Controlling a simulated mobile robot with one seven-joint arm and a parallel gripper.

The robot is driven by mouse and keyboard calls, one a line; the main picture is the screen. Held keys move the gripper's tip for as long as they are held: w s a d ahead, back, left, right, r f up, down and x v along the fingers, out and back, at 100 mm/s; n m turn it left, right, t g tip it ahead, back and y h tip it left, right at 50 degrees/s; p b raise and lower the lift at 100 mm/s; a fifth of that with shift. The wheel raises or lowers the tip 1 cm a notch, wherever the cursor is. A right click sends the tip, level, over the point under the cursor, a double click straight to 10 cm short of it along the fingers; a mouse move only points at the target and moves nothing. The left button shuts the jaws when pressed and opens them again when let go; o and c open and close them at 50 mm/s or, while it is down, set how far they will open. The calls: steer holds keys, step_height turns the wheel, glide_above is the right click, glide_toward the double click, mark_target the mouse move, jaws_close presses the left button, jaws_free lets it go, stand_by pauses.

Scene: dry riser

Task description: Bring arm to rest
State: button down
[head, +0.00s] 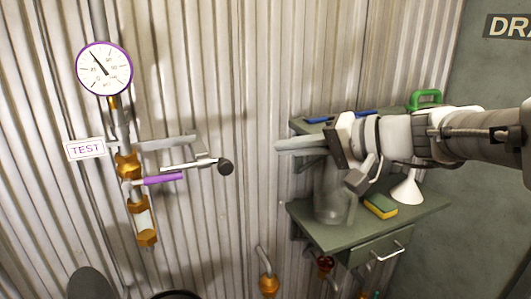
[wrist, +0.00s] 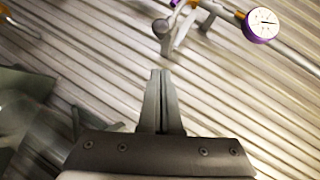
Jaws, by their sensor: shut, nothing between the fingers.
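My gripper (head: 300,144) reaches in from the right in the head view, its fingers pointing left toward the corrugated wall. In the wrist view my gripper (wrist: 160,85) has its two fingers together with nothing between them. The tips are apart from a grey lever with a dark round knob (head: 225,167), which is to their left in the head view. The knob also shows just beyond the fingertips in the wrist view (wrist: 161,26). My arm hides part of the shelf unit behind it.
A round gauge (head: 104,68), a TEST tag (head: 85,148) and a brass valve with a purple handle (head: 163,180) are on the left wall pipe. Below my arm, a grey shelf (head: 350,236) bears a clear jar (head: 333,200), a sponge (head: 381,205) and a white funnel (head: 407,190).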

steer(key=s+d+f+n+g+h, duration=0.1)
steer(key=s+d+f+h, duration=0.3)
steer(key=s, duration=0.5)
steer(key=s+d+f+n+g+h, duration=0.1)
steer(key=s+d+f+h, duration=0.4)
steer(key=s+f+h, duration=0.2)
step_height(320, 180, down, 4)
steer(key=s, duration=0.2)
steer(key=shift+s+d+n+h, duration=0.3)
steer(key=shift+n+h, duration=0.1)
